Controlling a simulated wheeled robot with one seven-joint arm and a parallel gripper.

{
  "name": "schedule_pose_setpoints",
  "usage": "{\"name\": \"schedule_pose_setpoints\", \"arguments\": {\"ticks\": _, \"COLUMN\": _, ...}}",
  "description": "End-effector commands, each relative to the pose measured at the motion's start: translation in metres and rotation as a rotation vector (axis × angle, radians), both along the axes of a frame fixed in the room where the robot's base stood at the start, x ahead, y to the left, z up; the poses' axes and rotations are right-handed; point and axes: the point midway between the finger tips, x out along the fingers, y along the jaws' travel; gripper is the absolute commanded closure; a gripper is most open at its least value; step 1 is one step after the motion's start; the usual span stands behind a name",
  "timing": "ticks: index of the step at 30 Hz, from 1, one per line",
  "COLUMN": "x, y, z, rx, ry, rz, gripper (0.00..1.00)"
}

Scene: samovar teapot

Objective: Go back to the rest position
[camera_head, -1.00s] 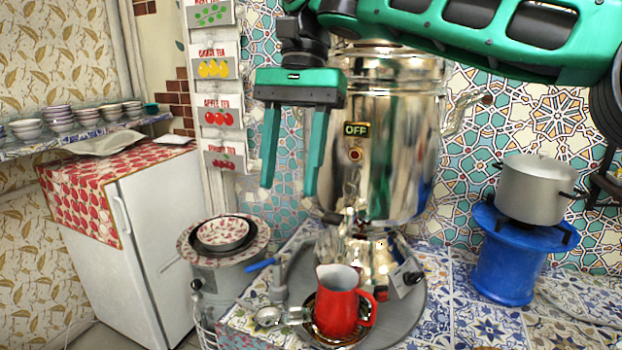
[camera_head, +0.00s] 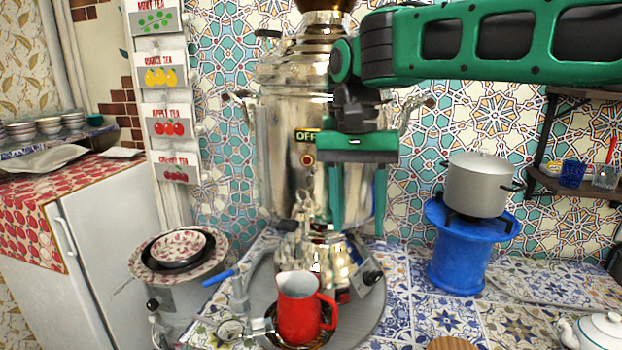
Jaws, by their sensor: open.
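My gripper (camera_head: 358,222) hangs in front of the right part of the big silver samovar (camera_head: 284,170), fingers pointing down. Its two green fingers are apart with nothing between them. The samovar carries an OFF sign (camera_head: 306,136) with a round red-brown light below it. A red pitcher (camera_head: 299,308) stands upright below the samovar's tap, lower left of my gripper and apart from it. My green arm reaches in from the upper right and hides part of the samovar's upper right side.
A grey pot (camera_head: 478,186) sits on a blue stand (camera_head: 461,250) at the right. A white teapot (camera_head: 594,331) shows at the lower right edge. A bowl (camera_head: 178,246) rests on a pail at the left, beside the white fridge (camera_head: 110,235). A wall shelf (camera_head: 572,188) holds small cups.

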Motion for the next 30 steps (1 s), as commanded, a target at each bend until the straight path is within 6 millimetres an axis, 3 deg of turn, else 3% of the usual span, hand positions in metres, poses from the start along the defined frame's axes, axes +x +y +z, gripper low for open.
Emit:
{"name": "schedule_pose_setpoints", "arguments": {"ticks": 1, "x": -0.001, "y": -0.034, "z": -0.009, "rx": -0.017, "ry": -0.015, "rz": -0.026, "gripper": 0.53}}
{"name": "schedule_pose_setpoints", "arguments": {"ticks": 3, "x": -0.006, "y": -0.078, "z": -0.022, "rx": -0.029, "ry": -0.031, "rz": -0.048, "gripper": 0.53}}
{"name": "schedule_pose_setpoints", "arguments": {"ticks": 8, "x": -0.035, "y": -0.173, "z": -0.053, "rx": -0.044, "ry": -0.061, "rz": -0.097, "gripper": 0.53}}
{"name": "schedule_pose_setpoints", "arguments": {"ticks": 12, "x": -0.080, "y": -0.248, "z": -0.085, "rx": -0.041, "ry": -0.078, "rz": -0.145, "gripper": 0.53}}
{"name": "schedule_pose_setpoints", "arguments": {"ticks": 15, "x": -0.120, "y": -0.289, "z": -0.110, "rx": -0.026, "ry": -0.091, "rz": -0.174, "gripper": 0.53}}
{"name": "schedule_pose_setpoints", "arguments": {"ticks": 18, "x": -0.159, "y": -0.316, "z": -0.136, "rx": -0.004, "ry": -0.104, "rz": -0.195, "gripper": 0.53}}
{"name": "schedule_pose_setpoints", "arguments": {"ticks": 22, "x": -0.198, "y": -0.332, "z": -0.162, "rx": 0.024, "ry": -0.118, "rz": -0.208, "gripper": 0.53}}
{"name": "schedule_pose_setpoints", "arguments": {"ticks": 25, "x": -0.213, "y": -0.335, "z": -0.174, "rx": 0.037, "ry": -0.126, "rz": -0.211, "gripper": 0.53}}
{"name": "schedule_pose_setpoints", "arguments": {"ticks": 30, "x": -0.219, "y": -0.337, "z": -0.178, "rx": 0.042, "ry": -0.130, "rz": -0.210, "gripper": 0.53}}
